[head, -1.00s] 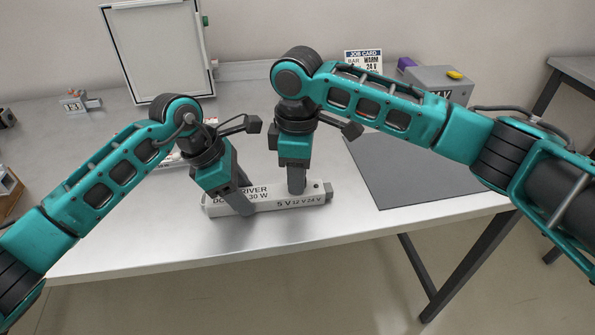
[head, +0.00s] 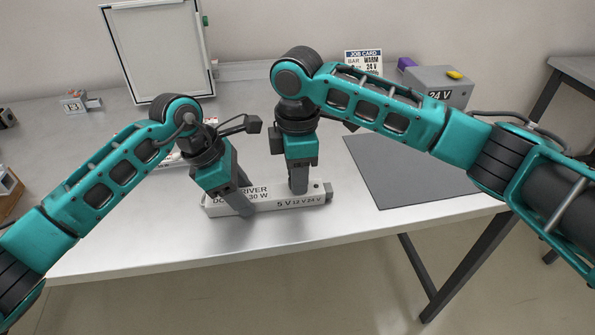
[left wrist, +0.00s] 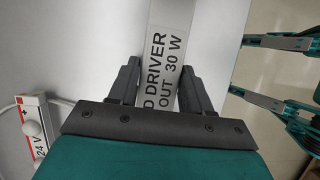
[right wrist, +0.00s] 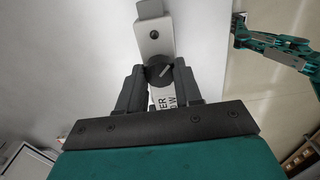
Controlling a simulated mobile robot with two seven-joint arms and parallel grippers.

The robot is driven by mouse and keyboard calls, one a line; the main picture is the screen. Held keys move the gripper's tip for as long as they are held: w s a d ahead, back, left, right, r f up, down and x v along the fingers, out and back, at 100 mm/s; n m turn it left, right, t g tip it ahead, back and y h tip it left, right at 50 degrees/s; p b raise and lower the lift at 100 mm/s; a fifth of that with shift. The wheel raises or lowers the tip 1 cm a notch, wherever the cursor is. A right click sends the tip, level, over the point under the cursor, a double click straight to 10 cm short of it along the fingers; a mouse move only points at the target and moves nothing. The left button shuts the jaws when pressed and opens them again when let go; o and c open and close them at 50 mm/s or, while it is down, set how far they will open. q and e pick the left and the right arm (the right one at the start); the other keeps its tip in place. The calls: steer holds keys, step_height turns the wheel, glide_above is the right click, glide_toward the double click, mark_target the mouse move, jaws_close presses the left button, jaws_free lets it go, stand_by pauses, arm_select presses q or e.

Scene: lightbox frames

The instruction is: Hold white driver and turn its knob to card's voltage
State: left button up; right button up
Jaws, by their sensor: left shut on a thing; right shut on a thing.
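The white driver (head: 265,208) lies near the table's front edge, with 5 V, 12 V and 24 V printed on its front face. My left gripper (head: 243,206) is shut across its left part, beside the lettering seen in the left wrist view (left wrist: 160,65). My right gripper (head: 298,188) points down and is shut on the dark round knob (right wrist: 159,71) near the driver's right end. A pale pointer line shows on the knob; which voltage it marks I cannot tell. The job card (head: 363,62) at the back reads WARM, 24 V.
A grey box (head: 440,84) marked 24 V stands at the back right, behind a dark grey mat (head: 405,175). A white framed panel (head: 160,50) stands at the back left. A white item marked 24 V (left wrist: 36,140) with a cable lies behind my left gripper.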

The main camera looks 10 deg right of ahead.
steer(key=o, duration=1)
steer(key=shift+o, duration=0.2)
step_height(320, 180, up, 12)
arm_select(q)
steer(key=o, duration=1.3)
steer(key=shift+r, duration=0.1)
